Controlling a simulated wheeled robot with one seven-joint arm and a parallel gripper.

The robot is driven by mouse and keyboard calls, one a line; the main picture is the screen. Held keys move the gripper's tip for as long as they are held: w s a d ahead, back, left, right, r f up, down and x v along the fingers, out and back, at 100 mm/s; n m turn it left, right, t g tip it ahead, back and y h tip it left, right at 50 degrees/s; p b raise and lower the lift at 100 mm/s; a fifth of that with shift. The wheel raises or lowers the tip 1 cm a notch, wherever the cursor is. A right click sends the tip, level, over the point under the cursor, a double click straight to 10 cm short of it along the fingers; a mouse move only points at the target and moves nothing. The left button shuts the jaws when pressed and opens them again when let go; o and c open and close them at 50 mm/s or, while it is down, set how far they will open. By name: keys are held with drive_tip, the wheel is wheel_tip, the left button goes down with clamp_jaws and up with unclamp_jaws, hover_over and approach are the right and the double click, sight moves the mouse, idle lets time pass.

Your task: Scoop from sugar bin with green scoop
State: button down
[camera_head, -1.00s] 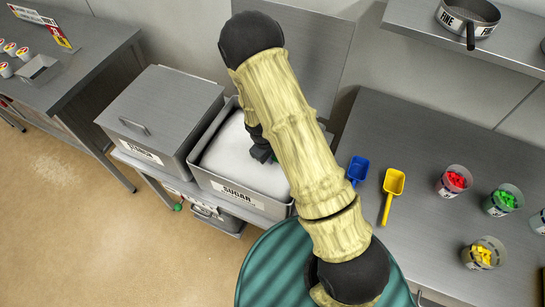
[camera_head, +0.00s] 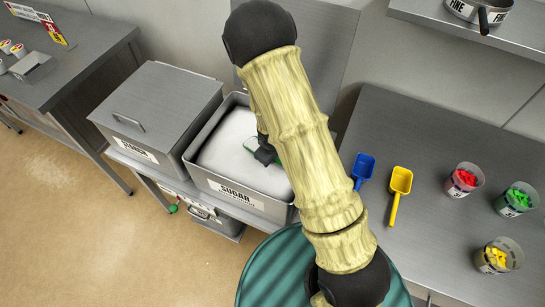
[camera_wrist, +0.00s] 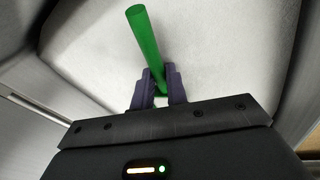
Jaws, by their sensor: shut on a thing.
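The sugar bin (camera_head: 240,194) is an open grey metal bin with a SUGAR label, full of white sugar (camera_head: 228,145). My gripper (camera_head: 262,152) is over the bin, low near the sugar, partly hidden by my arm. In the wrist view my gripper (camera_wrist: 158,88) is shut on the handle of the green scoop (camera_wrist: 145,45), with the white sugar filling the background. A small bit of the green scoop (camera_head: 249,147) shows beside the gripper in the head view. The scoop's bowl is mostly hidden, and I cannot tell if it holds sugar.
A closed STARCH bin (camera_head: 160,110) stands left of the sugar bin. On the right counter (camera_head: 400,130) lie a blue scoop (camera_head: 363,167) and a yellow scoop (camera_head: 401,181), near cups of red (camera_head: 466,178), green (camera_head: 518,198) and yellow pieces (camera_head: 496,257). The raised lid (camera_head: 330,60) stands behind my arm.

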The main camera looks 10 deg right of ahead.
drive_tip(key=shift+d+f+t+b, duration=0.1)
drive_tip(key=shift+f+t+b, duration=0.3)
drive_tip(key=shift+b, duration=0.75)
drive_tip(key=shift+s+d+r+t+y+b, duration=0.35)
drive_tip(key=shift+s+r+t+y+b, duration=0.25)
drive_tip(key=shift+b, duration=0.35)
wheel_tip(320, 180, up, 2)
drive_tip(key=shift+w+p, duration=0.1)
drive_tip(key=shift+p, duration=0.75)
wheel_tip(320, 180, up, 11)
drive_tip(key=p, duration=0.7)
drive_tip(key=shift+s+d+f+p, duration=0.15)
drive_tip(key=shift+s+d+p, duration=0.15)
drive_tip(key=shift+s+p, duration=0.15)
drive_tip(key=shift+w, duration=0.1)
drive_tip(key=shift+s, duration=0.2)
drive_tip(key=shift+w, duration=0.1)
